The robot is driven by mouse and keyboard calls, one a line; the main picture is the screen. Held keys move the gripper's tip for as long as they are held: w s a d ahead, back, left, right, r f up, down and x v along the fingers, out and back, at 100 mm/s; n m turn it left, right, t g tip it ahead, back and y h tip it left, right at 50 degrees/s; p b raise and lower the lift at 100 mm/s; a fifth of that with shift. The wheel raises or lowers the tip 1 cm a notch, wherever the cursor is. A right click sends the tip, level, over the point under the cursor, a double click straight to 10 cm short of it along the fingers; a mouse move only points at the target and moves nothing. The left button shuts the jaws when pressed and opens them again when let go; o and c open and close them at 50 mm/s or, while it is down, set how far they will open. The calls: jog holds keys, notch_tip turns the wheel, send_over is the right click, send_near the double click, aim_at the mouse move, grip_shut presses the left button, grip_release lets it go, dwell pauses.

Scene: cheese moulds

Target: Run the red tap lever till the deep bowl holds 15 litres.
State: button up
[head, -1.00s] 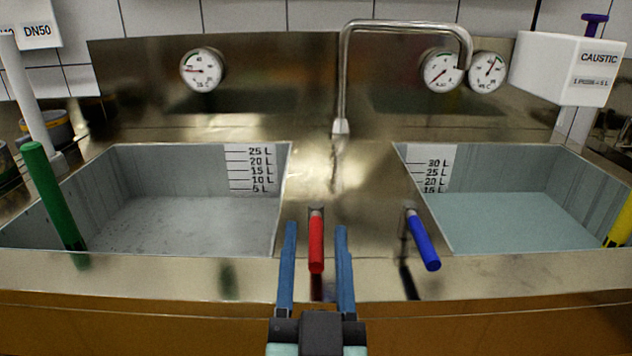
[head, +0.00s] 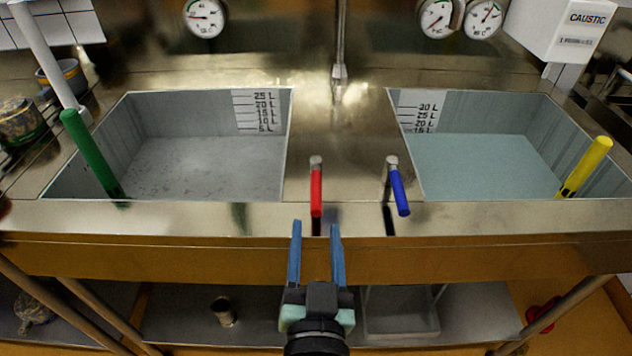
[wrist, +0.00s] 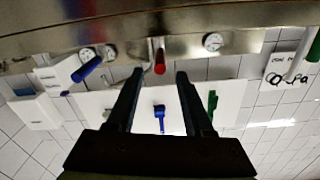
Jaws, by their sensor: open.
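The red tap lever (head: 316,192) points down and forward from the panel between two sunken bowls. My gripper (head: 316,226) is open and empty, its fingertips just short of the lever's lower end and to either side of it. In the wrist view the red lever (wrist: 159,60) shows ahead between the fingertips (wrist: 159,75). The right bowl (head: 412,165) holds pale blue-green liquid, its surface close to the 15 L mark of a scale (head: 418,110) reading up to 30 L. The left bowl (head: 125,130) looks empty, with a scale (head: 258,112) up to 25 L.
A blue lever (head: 399,192) slants right beside the red one. A green handle (head: 90,152) stands in the left bowl and a yellow one (head: 585,166) in the right. Gauges (head: 206,17) line the back. A white CAUSTIC box (head: 560,30) hangs at right. The spout's outlet is out of the head view.

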aim_at(316, 188)
jog(key=w, duration=1)
jog(key=shift+w, duration=0.15)
jog(key=shift+c, duration=0.4)
grip_shut()
dwell(0.8)
